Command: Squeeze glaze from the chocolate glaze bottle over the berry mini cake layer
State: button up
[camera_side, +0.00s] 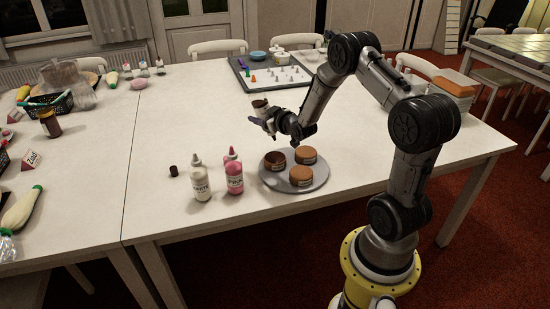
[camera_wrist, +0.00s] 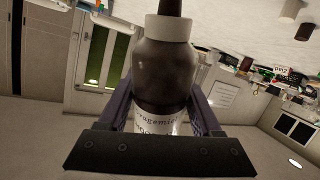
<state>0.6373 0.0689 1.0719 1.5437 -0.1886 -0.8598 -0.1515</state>
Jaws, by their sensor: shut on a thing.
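My gripper (camera_side: 270,121) is shut on a dark brown bottle (camera_wrist: 165,75) with a pale label, the chocolate glaze bottle. It holds the bottle above the table, behind the grey round turntable (camera_side: 318,181). The wrist view has the room upside down, with the nozzle at its top, so the bottle appears inverted. Three small cakes sit on the turntable: a left cake (camera_side: 275,161) with a darker top, a back right cake (camera_side: 306,156) and a front cake (camera_side: 301,176). Their labels are too small to read, so I cannot tell which is berry.
A white-labelled squeeze bottle (camera_side: 200,180) and a pink one (camera_side: 234,174) stand left of the turntable. A small dark cap (camera_side: 173,171) lies farther left. A grey tray (camera_side: 249,88) with small items is at the back. The table's middle left is clear.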

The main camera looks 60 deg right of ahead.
notch_tip(320, 180, up, 2)
dwell(0.4)
